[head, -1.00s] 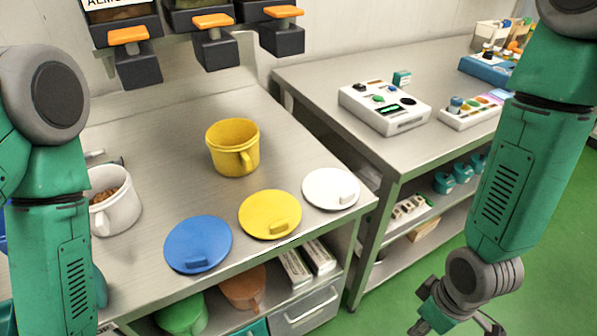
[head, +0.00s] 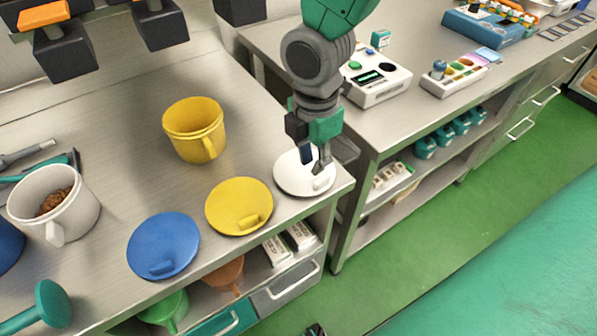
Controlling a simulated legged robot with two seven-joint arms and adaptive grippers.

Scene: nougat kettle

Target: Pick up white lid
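The white lid (head: 291,181) lies flat near the right front corner of the left steel table, its small raised grip toward the front edge. My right gripper (head: 315,163) points down over the lid, its dark fingers spread with a gap between them. The fingertips are close to the grip. I cannot tell whether they touch it. The gripper hides part of the lid's back. My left gripper cannot be made out.
A yellow lid (head: 238,204) and a blue lid (head: 163,243) lie left of the white one. A yellow pot (head: 194,128) stands behind, and a white pot (head: 75,207) with brown contents stands at left. Another steel table (head: 400,125) with devices stands at right.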

